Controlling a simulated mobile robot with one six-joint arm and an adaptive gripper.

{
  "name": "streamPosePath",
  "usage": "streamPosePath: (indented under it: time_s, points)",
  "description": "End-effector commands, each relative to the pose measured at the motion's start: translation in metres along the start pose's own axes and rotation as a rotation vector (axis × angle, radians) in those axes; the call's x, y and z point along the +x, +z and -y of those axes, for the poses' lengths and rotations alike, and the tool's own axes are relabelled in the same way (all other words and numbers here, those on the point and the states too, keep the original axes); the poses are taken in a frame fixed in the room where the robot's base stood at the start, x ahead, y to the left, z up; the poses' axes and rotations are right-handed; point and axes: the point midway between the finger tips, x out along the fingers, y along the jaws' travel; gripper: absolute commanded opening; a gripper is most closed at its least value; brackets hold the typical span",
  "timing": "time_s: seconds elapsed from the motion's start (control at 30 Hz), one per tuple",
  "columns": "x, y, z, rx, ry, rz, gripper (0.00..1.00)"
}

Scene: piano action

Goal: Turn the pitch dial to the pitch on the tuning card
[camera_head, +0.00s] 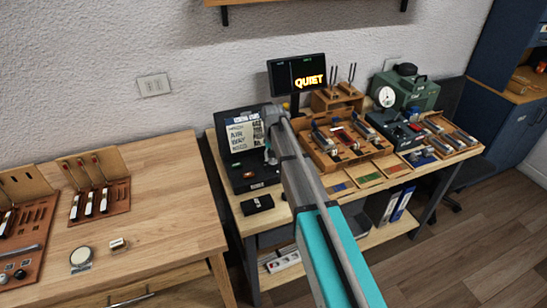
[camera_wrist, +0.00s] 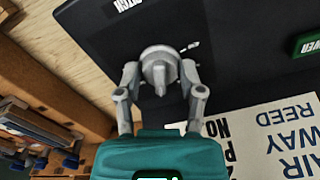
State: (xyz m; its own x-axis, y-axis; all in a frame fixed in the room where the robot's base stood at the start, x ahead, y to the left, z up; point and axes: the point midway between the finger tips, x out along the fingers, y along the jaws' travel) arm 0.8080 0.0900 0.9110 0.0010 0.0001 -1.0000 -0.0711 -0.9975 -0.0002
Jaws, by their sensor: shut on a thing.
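The pitch dial (camera_wrist: 158,58) is a round grey knob with a raised bar, on the dark face of a tuner unit (camera_head: 238,168). My gripper (camera_wrist: 160,82) has its two fingers on either side of the dial's bar, shut on it. In the head view, my gripper (camera_head: 268,152) is at the unit's right side and my arm hides the dial. The card also shows on the unit in the head view (camera_head: 243,136). The pitch value is not readable.
A green POWER button (camera_wrist: 306,46) is beside the dial. A small black box (camera_head: 257,204) lies in front of the unit. Wooden trays of tools (camera_head: 345,140) stand to the right, below a monitor reading QUIET (camera_head: 297,74). A wooden bench (camera_head: 150,190) is at left.

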Motion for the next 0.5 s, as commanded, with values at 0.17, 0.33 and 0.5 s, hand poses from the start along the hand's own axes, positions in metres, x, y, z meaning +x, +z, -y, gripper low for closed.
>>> streamPosePath:
  time_s: [0.17,0.33,0.5]
  points:
    - [0.0005,0.0017,-0.0003,-0.001,0.0,0.003,0.03]
    - [0.0005,0.0016,-0.0003,-0.002,0.0,0.003,0.69]
    - [0.0003,0.001,-0.0002,-0.002,0.0,0.002,0.87]
